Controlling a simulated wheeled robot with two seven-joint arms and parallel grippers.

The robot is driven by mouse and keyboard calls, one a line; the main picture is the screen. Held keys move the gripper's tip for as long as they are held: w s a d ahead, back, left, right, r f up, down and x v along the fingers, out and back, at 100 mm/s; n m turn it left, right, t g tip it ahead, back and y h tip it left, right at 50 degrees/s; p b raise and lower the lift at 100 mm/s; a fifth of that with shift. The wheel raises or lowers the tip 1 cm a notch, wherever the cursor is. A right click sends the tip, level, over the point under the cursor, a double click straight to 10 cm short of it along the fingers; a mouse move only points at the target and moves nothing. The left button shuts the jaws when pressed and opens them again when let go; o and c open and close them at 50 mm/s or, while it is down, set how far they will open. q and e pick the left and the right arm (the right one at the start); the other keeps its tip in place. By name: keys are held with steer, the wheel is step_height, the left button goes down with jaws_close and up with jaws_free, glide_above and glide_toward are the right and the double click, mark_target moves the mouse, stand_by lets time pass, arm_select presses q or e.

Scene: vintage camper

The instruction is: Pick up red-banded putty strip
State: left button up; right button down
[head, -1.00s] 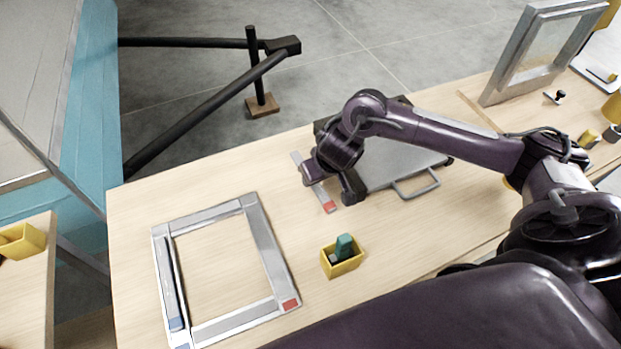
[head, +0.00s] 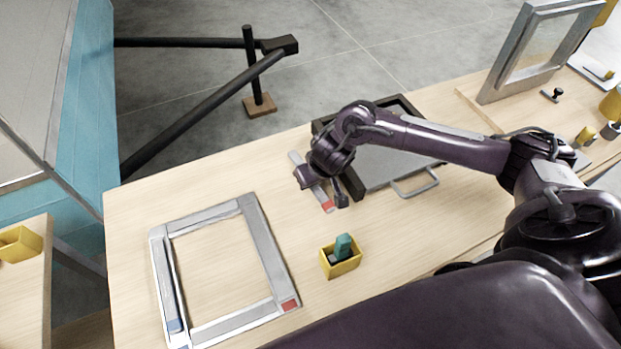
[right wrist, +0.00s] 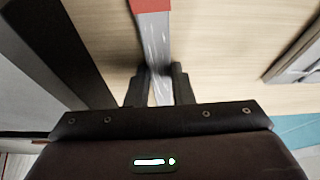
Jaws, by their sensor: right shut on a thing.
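The red-banded putty strip (head: 327,204) is a narrow grey strip with a red end. It lies along the wooden table between the window frame and the dark-edged tray. My right gripper (head: 322,189) is over its middle. In the right wrist view the strip (right wrist: 155,40) runs between the two fingers, its red band at the top edge. The fingers of my right gripper (right wrist: 160,78) are shut on the strip from both sides. Part of the strip is hidden behind the gripper in the head view. My left gripper is not in view.
A grey window frame (head: 262,245) with a red-marked corner lies at left. A yellow box (head: 341,263) holding a green-handled tool stands in front. A dark-edged tray (head: 380,168) lies close right of the gripper. Bare table shows between the strip and the yellow box.

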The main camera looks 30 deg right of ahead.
steer(key=shift+r, duration=0.1)
step_height(320, 180, up, 20)
steer(key=p, duration=0.7)
stand_by(0.4)
